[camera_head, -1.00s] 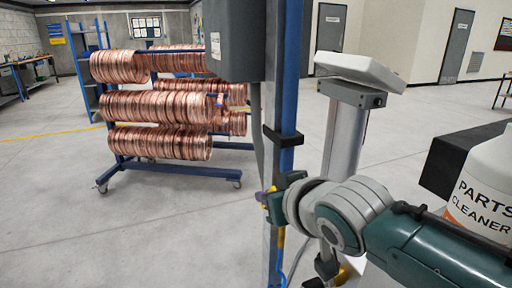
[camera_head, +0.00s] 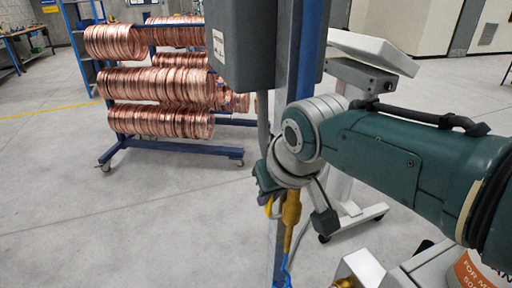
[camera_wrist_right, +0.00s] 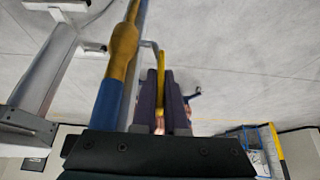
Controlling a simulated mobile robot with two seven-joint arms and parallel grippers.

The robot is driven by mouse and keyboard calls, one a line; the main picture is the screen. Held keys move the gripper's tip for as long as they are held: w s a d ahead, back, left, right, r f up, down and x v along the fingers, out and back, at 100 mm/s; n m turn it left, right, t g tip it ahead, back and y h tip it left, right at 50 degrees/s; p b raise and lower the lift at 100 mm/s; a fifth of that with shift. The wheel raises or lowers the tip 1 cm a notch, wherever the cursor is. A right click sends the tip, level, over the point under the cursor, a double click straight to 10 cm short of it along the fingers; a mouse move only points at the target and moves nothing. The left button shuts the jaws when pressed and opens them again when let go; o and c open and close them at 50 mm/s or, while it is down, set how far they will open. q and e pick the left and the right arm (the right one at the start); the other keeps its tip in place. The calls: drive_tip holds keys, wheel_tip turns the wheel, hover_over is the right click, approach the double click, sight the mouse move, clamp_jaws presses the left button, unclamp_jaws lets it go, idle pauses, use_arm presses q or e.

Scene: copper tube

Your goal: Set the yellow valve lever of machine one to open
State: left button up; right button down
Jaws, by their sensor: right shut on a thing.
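The yellow valve lever (camera_wrist_right: 162,66) shows in the right wrist view beside a blue pipe (camera_wrist_right: 109,102) with an ochre valve body (camera_wrist_right: 124,42). The lever runs roughly along the pipe. My right gripper (camera_wrist_right: 161,92) is shut on the lever, its purple fingers on either side. In the head view the right gripper (camera_head: 264,192) is at the lever (camera_head: 269,207), left of the ochre valve body (camera_head: 291,208); the wrist hides part of this. My left gripper is not in view.
A grey box (camera_head: 240,45) on a blue post (camera_head: 307,50) stands just above my right wrist. A white panel on a stand (camera_head: 374,50) is behind my arm. A rack of copper coils (camera_head: 165,82) stands at left. The left floor is clear.

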idle(0.3)
drive_tip(key=c, duration=1)
unclamp_jaws()
drive_tip(key=shift+o, duration=0.2)
drive_tip(key=shift+s+r+p, duration=0.15)
drive_tip(key=shift+r+p, duration=0.35)
drive_tip(key=shift+p, duration=0.05)
drive_tip(key=p+v, duration=0.4)
drive_tip(key=v, duration=0.5)
drive_tip(key=shift+p, duration=0.35)
drive_tip(key=shift+f, duration=0.1)
drive_tip(key=shift+c, duration=0.2)
